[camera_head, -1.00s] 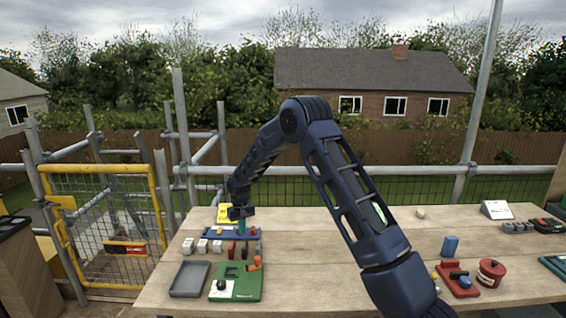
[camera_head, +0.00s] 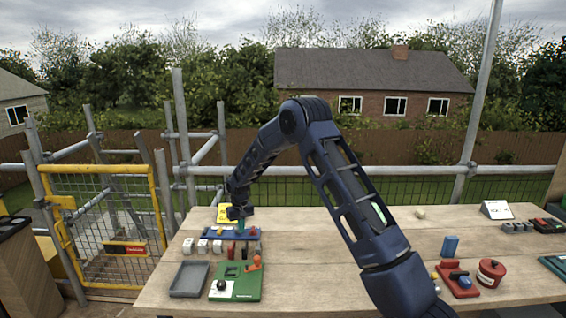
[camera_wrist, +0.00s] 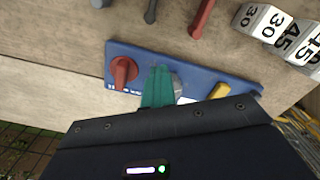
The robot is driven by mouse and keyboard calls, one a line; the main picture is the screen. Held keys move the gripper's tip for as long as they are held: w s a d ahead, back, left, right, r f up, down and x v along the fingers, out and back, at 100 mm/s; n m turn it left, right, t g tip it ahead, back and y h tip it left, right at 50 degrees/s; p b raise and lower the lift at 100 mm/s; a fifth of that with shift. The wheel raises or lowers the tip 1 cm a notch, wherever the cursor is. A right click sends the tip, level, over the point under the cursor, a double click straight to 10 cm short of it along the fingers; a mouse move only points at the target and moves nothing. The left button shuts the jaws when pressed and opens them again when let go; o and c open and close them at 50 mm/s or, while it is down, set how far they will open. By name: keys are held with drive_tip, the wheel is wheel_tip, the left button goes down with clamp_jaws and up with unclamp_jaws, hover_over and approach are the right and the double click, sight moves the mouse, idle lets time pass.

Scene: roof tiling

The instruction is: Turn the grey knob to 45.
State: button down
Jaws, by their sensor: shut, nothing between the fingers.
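A blue panel (camera_wrist: 190,70) lies on the wooden table and also shows in the head view (camera_head: 212,234). It carries a red knob (camera_wrist: 123,71) at its left, a grey knob (camera_wrist: 177,84) near the middle and a yellow knob (camera_wrist: 219,91) at its right. My gripper (camera_wrist: 160,70) is shut, with its teal fingertips right beside the grey knob and covering part of it. Whether they touch it I cannot tell. The grey knob's pointer and scale are hidden. In the head view my gripper (camera_head: 240,232) is over the panel.
White number blocks (camera_wrist: 262,22) marked 30 and 45 stand near the panel. A grey handle (camera_wrist: 151,11) and a red one (camera_wrist: 202,18) lie close by. In the head view a grey tray (camera_head: 189,279) and a green board (camera_head: 237,285) are nearer; the table's middle is clear.

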drive_tip(key=shift+s+a+r, duration=0.1)
drive_tip(key=shift+a, duration=0.4)
drive_tip(key=shift+s, duration=0.2)
idle(0.3)
drive_tip(key=shift+s+d, duration=0.15)
drive_tip(key=shift+s, duration=0.05)
drive_tip(key=shift+d+r, duration=0.1)
drive_tip(key=shift+r, duration=2.8)
drive_tip(key=shift+r, duration=0.1)
